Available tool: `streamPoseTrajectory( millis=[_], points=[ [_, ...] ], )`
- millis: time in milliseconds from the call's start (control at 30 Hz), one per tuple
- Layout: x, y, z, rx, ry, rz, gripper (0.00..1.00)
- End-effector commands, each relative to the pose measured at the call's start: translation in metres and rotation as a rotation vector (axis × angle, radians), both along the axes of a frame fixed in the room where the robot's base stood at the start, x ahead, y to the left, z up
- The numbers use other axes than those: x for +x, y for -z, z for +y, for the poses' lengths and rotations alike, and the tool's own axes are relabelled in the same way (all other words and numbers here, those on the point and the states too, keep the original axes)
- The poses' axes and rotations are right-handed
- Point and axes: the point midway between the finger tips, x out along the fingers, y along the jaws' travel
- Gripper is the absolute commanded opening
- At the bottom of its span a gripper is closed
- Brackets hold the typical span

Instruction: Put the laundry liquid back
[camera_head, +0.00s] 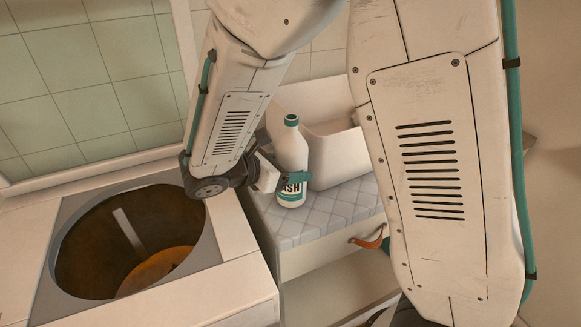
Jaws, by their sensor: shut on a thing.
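The far finger is hidden behind the bottle. The bottle's base appears to be at the counter surface; I cannot tell whether it touches.
A white bin (337,150) stands right behind the bottle. Below the counter is a drawer front with an orange leather pull (369,238). At left is an open round tub (85,262) in a pale cabinet. My arm hides much of the right side.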

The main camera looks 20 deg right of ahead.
Motion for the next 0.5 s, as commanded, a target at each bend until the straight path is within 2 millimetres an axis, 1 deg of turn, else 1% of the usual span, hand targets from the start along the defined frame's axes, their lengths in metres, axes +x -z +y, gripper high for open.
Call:
streamPoseTrajectory(
  millis=[367, 400, 433, 467, 500],
  points=[
    [0.0001, 0.0042, 0.0003, 0.0, 0.0, -0.002, 0.22],
    [0.0, 0.0041, 0.0003, 0.002, 0.0, -0.003, 0.77],
    [0.0, 0.004, 0.0003, 0.002, 0.0, -0.003, 0.85],
    [0.0, 0.004, 0.0003, 0.001, 0.0, -0.002, 0.88],
    [-0.0001, 0.004, 0.0003, 0.001, 0.0, -0.002, 0.88]
  ],
)
